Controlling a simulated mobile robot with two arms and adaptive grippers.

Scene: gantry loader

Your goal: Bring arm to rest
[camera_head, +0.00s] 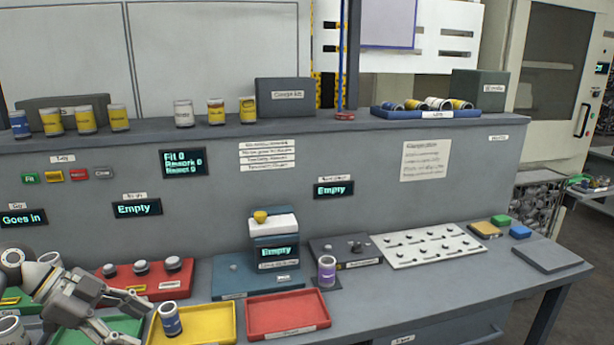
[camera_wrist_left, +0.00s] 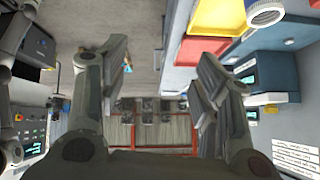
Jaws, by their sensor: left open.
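My left gripper (camera_head: 142,318) is low at the left in the head view, over the green tray (camera_head: 125,326) and beside the yellow tray (camera_head: 222,337). Its fingers are spread apart. In the left wrist view the open left gripper (camera_wrist_left: 163,68) has nothing between its fingers. A blue-labelled can (camera_head: 170,322) stands upright at the left part of the yellow tray, just right of the fingertips and apart from them as far as I can tell. My right gripper is in neither view.
A red tray (camera_head: 288,315) lies right of the yellow one. A red block with several knobs (camera_head: 143,279) stands behind the gripper.

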